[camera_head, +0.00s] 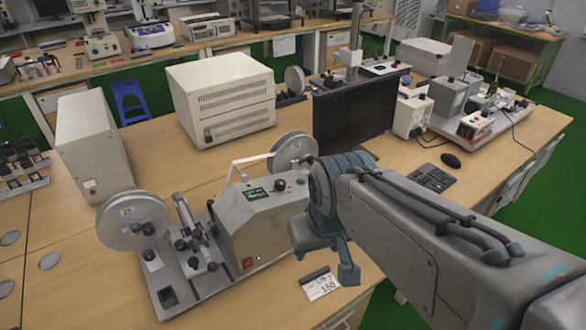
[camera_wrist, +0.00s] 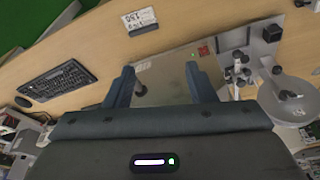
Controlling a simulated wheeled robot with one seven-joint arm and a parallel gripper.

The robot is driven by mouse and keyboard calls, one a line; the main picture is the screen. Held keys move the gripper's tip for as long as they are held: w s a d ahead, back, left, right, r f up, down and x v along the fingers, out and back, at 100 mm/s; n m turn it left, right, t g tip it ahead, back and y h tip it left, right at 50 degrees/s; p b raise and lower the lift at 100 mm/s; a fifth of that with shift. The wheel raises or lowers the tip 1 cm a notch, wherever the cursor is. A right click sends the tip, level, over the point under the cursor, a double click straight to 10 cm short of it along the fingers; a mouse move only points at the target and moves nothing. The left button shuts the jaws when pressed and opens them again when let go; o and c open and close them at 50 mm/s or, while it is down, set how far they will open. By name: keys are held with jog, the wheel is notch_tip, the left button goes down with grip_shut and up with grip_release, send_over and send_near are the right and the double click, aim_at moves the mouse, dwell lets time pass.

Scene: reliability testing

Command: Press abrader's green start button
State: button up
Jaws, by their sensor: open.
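The abrader (camera_head: 262,222) is a grey box with a small display, a dark knob (camera_head: 280,185), and wheel-like discs at both ends. A red switch (camera_head: 248,263) is low on its front. A tiny pale-green spot (camera_head: 258,258) beside it may be the green button; it is too small to be sure. In the wrist view, the abrader body (camera_wrist: 172,80) lies between and beyond the fingers, with the red switch (camera_wrist: 203,50) past the right finger. My gripper (camera_head: 325,256) is open and empty, at the abrader's right end; its spread fingers also show in the wrist view (camera_wrist: 160,86).
A black monitor (camera_head: 355,115) stands behind my arm, with a keyboard (camera_head: 432,178) and mouse (camera_head: 451,160) to the right. A paper label (camera_head: 318,284) lies by the table's front edge. White cabinets (camera_head: 222,100) stand behind the abrader.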

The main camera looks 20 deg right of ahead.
grip_shut()
dwell(1.5)
